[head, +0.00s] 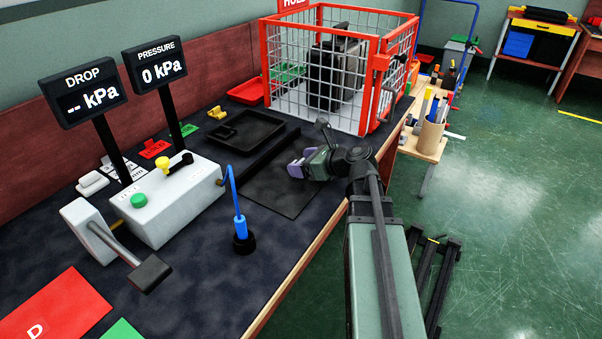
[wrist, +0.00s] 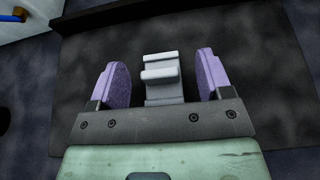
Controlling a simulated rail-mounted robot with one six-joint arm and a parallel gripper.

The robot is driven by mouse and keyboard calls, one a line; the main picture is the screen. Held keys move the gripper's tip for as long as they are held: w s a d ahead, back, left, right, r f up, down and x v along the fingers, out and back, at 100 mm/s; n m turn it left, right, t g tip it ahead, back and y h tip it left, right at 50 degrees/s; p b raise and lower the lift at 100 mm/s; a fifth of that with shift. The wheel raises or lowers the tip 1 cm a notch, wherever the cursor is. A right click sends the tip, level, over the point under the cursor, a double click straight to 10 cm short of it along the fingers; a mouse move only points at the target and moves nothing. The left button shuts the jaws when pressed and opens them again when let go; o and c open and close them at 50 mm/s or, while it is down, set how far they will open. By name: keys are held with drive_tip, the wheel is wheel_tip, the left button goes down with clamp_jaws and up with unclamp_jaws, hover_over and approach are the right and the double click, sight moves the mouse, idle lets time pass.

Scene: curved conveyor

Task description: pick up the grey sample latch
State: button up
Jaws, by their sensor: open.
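The grey sample latch (wrist: 162,76) shows in the wrist view as a small light-grey stepped piece. It lies between my two purple fingers, with a gap on each side. My gripper (wrist: 162,66) is open around it in the picture; I cannot tell the height between them. In the head view my gripper (head: 300,168) is low over the dark mat (head: 284,197) on the bench. The latch cannot be made out there and seems hidden by the gripper.
A red wire cage (head: 291,78) stands behind my gripper. A black tray (head: 246,132) lies to its left. A grey test box (head: 165,205) with displays and a blue probe (head: 240,222) stand nearer. The bench's right edge is close to my arm.

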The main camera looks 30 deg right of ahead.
drive_tip(key=c, duration=1)
drive_tip(key=shift+r, duration=0.1)
wheel_tip(320, 180, up, 20)
drive_tip(key=p, duration=2)
drive_tip(key=shift+s+r, duration=0.1)
